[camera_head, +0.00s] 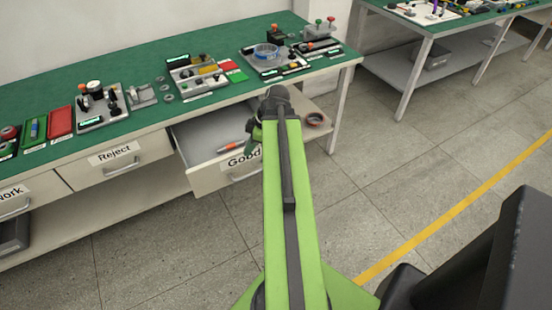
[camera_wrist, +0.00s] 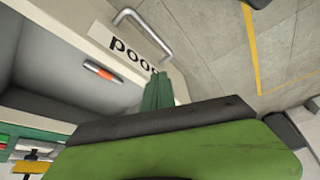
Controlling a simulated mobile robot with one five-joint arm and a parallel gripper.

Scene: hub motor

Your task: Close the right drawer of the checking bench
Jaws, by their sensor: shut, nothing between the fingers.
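The right drawer (camera_head: 203,180) of the checking bench (camera_head: 130,62), labelled "Good", is pulled out and its inside shows. Its handle (camera_head: 238,179) is on the front, partly behind my arm. The wrist view shows the drawer front (camera_wrist: 98,12) upside down with the handle (camera_wrist: 147,33) beside the label. An orange-and-grey pen-like item (camera_head: 232,150) lies inside; it also shows in the wrist view (camera_wrist: 100,71). My gripper (camera_wrist: 158,78) is shut and empty, at the drawer front next to the label. I cannot tell whether it touches. My arm partly hides it in the head view.
The "Reject" drawer (camera_head: 115,165) to the left is shut. Fixtures and parts stand along the green bench top. A roll-like item (camera_head: 314,120) is on the lower shelf at right. Another bench (camera_head: 430,25) stands at the back right. The tiled floor in front is clear.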

